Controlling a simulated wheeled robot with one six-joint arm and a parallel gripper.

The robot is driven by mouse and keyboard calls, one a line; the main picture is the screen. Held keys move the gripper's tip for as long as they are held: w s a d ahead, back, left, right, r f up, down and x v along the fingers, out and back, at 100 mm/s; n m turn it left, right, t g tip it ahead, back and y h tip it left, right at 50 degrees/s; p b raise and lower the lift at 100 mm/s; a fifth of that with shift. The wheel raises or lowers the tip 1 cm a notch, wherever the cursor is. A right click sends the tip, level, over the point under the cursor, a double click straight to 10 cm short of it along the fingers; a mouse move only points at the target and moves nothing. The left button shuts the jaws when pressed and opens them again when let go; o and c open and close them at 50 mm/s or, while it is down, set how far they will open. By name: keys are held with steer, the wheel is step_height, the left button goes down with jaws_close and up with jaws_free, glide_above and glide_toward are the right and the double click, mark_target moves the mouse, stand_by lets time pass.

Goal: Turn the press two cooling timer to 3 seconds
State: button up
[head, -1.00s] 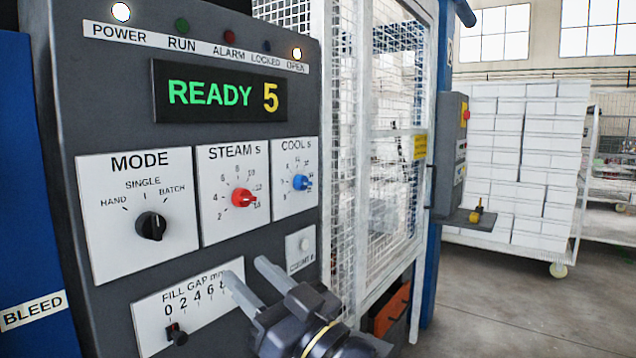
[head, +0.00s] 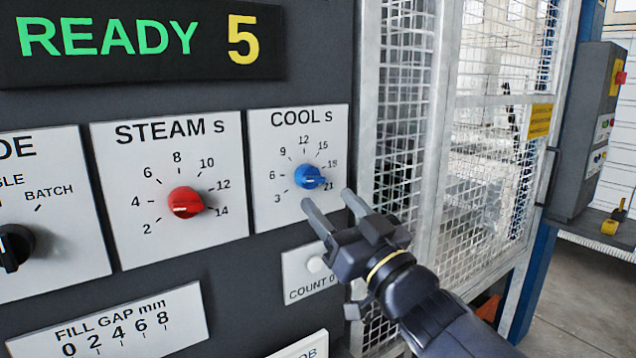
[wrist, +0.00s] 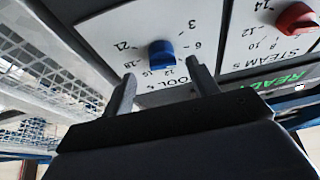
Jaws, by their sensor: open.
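The blue COOL s knob (head: 309,176) sits on a white plate (head: 262,150) marked 3 to 21. Its pointer is turned to the right, close to the 21 mark. My gripper (head: 327,203) is open and empty, its fingertips just below and to the right of the knob, apart from it. In the wrist view the blue knob (wrist: 161,54) shows beyond and between the two open fingers (wrist: 160,80). The panel number is hidden in these views.
The red STEAM s knob (head: 186,202) is to the left. The READY 5 display (head: 140,40) is above. The COUNT 0 plate (head: 312,270) lies below, beside my gripper. A wire mesh guard (head: 400,120) stands close on the right.

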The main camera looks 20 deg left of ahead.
mark_target(316, 182)
steer(key=p+x, duration=0.1)
steer(key=x, duration=0.3)
steer(key=shift+w+a+r, duration=0.15)
steer(key=shift+a+r, duration=0.05)
steer(key=shift+a, duration=0.15)
steer(key=c, duration=1)
steer(key=shift+o, duration=0.2)
steer(key=shift+n, duration=0.6)
steer(key=n+g, duration=0.1)
steer(key=n, duration=0.1)
steer(key=n+g+y+b, duration=0.1)
steer(key=n, duration=0.1)
steer(key=shift+w+d, duration=0.2)
steer(key=shift+w+r+n+g+y+p, duration=0.1)
steer(key=shift+n+g+y+p, duration=0.15)
steer(key=shift+n+g, duration=0.9)
steer(key=shift+r+n+g+y+p, duration=0.1)
steer(key=shift+n+g+y, duration=0.2)
steer(key=shift+n, duration=1.65)
steer(key=shift+g, duration=0.25)
